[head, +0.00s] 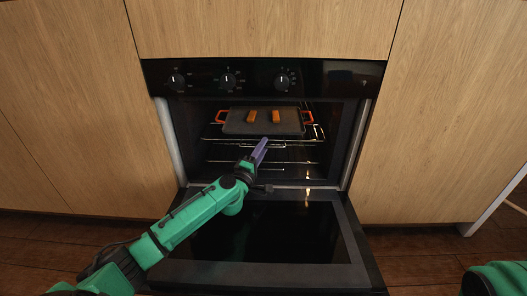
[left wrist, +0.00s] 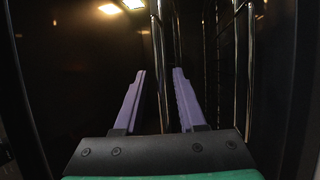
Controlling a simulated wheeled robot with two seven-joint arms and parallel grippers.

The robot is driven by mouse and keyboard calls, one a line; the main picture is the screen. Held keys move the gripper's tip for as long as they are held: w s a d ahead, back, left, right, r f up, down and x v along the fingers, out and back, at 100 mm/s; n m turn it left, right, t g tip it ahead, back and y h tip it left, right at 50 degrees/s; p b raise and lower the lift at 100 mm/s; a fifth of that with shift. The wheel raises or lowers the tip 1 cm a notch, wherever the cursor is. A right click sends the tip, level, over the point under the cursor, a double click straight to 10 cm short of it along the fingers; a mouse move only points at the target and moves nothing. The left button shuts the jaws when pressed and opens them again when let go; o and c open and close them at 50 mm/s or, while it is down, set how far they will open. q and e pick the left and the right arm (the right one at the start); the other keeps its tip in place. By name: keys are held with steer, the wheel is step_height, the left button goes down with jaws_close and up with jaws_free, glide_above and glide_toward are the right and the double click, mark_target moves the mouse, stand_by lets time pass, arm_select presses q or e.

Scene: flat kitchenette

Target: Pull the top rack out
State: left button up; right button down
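The top rack (head: 222,140) is a wire rack inside the open oven, with a dark tray (head: 236,127) on it. My left gripper (head: 263,147) reaches over the lowered oven door to the front of the racks. In the left wrist view, its two purple fingers (left wrist: 159,72) stand apart. Shiny vertical rack bars (left wrist: 163,40) show between and beyond the fingertips; I cannot tell whether a finger touches them. My right gripper is out of view.
The tray has orange handles and carries two orange-brown pieces (head: 277,116). A lower rack (head: 225,162) sits below. The oven door (head: 270,240) lies folded down in front. Wooden cabinets (head: 75,110) flank the oven.

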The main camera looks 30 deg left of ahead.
arm_select(q)
steer(key=shift+w+r, duration=0.1)
steer(key=shift+w, duration=0.3)
jaws_close()
stand_by(1.2)
